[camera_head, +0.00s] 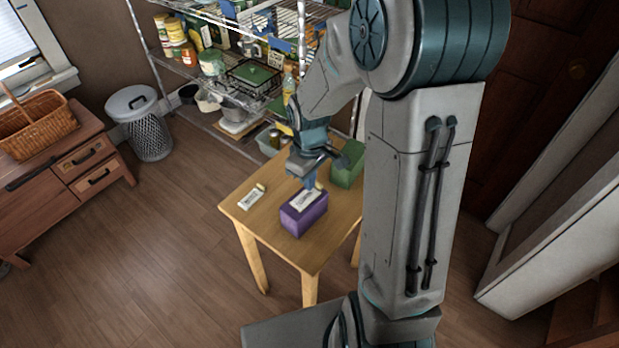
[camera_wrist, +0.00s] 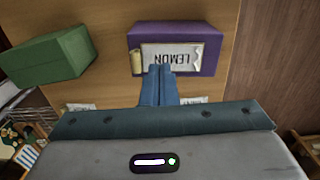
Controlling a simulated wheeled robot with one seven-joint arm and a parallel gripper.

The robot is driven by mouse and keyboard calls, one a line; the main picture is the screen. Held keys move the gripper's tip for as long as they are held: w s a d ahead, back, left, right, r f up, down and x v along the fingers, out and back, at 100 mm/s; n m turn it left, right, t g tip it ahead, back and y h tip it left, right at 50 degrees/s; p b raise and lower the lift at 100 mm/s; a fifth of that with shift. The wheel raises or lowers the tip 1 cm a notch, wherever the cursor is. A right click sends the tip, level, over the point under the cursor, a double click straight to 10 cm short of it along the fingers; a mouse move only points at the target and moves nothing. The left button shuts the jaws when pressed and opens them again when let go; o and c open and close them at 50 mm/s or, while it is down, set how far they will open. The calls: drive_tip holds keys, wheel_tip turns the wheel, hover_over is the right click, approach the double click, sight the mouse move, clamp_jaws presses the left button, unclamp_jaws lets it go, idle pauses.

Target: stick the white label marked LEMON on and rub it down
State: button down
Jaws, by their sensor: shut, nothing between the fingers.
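The white LEMON label (camera_wrist: 178,52) lies on top of the purple box (camera_wrist: 214,38); its print reads upside down in the wrist view. A cream tab (camera_wrist: 137,63) is at its left end, and its right end looks curled. The label (camera_head: 306,200) and purple box (camera_head: 292,222) also show in the head view, on the small wooden table. My gripper (camera_wrist: 160,69) is shut and empty, its blue fingertips at the label's near edge. I cannot tell whether they touch it. In the head view my gripper (camera_head: 309,184) is just above the box.
A green box (camera_wrist: 46,56) stands on the table, also in the head view (camera_head: 346,165). Another white label (camera_head: 250,199) lies on the table at left. Two white pieces (camera_wrist: 81,106) show partly behind my gripper. A wire shelf (camera_head: 205,75) with goods stands behind.

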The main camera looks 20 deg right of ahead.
sight(298, 204)
drive_tip(key=shift+f+b, duration=0.95)
drive_tip(key=shift+f, duration=0.45)
drive_tip(key=shift+a, duration=0.1)
drive_tip(key=shift+s+a, duration=0.55)
drive_tip(key=shift+a, duration=0.3)
drive_tip(key=shift+s+a, duration=0.5)
drive_tip(key=shift+a, duration=0.3)
drive_tip(key=shift+r, duration=0.1)
wheel_tip(298, 204, up, 7)
drive_tip(key=p, duration=0.5)
